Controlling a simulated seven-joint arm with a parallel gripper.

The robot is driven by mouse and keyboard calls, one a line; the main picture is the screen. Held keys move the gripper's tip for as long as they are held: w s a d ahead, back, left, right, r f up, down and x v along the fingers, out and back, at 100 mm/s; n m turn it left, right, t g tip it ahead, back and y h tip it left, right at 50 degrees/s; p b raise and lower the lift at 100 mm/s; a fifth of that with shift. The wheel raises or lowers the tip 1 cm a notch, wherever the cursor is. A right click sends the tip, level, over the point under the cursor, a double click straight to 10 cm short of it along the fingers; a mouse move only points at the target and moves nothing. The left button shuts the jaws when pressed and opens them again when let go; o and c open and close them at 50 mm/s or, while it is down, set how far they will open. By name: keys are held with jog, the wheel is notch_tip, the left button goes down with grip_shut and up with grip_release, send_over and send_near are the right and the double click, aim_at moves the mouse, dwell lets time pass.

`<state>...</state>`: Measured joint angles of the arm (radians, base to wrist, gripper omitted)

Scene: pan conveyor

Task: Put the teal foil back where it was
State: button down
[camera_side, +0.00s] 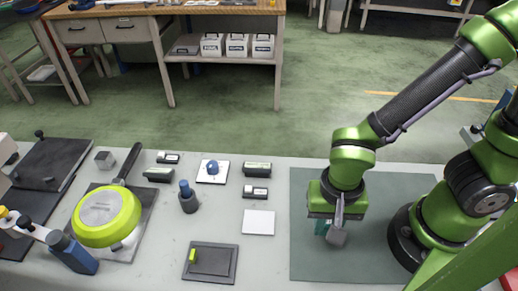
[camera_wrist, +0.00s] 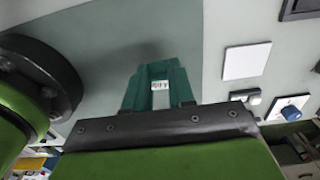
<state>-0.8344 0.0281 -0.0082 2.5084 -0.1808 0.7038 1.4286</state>
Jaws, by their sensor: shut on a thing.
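My gripper (camera_side: 329,232) hangs low over the grey-green mat (camera_side: 305,258), right of the middle of the table. It is shut on the teal foil (camera_wrist: 163,80). The foil shows in the wrist view just beyond my gripper's dark edge, with a small white printed label. In the side view only a sliver of the teal foil (camera_side: 321,228) shows beside the jaws; the rest is hidden. I cannot tell whether it touches the mat.
Left of the mat lie a bare white square (camera_side: 258,222), a white pad (camera_side: 203,179) with a blue knob, several small labelled boxes (camera_side: 257,168), a blue-topped cylinder (camera_side: 188,200) and a dark tray (camera_side: 226,279). A yellow-green pan (camera_side: 107,216) sits farther left.

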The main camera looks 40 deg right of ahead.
aim_at(324, 234)
jog(key=shift+f, duration=2.2)
jog(key=shift+f, duration=0.1)
jog(key=c, duration=1)
grip_release()
jog(key=shift+o, duration=0.2)
notch_tip(324, 234, up, 11)
jog(key=shift+r, duration=0.1)
jog(key=shift+w+r, duration=0.15)
jog(key=shift+r, duration=0.4)
jog(key=w+d+r+n+t+y, duration=0.2)
jog(key=w+d+r+n+t, duration=0.3)
jog(key=d+r, duration=0.6)
jog(key=w+d+t, duration=0.2)
jog(key=d, duration=0.1)
jog(key=shift+w, duration=0.15)
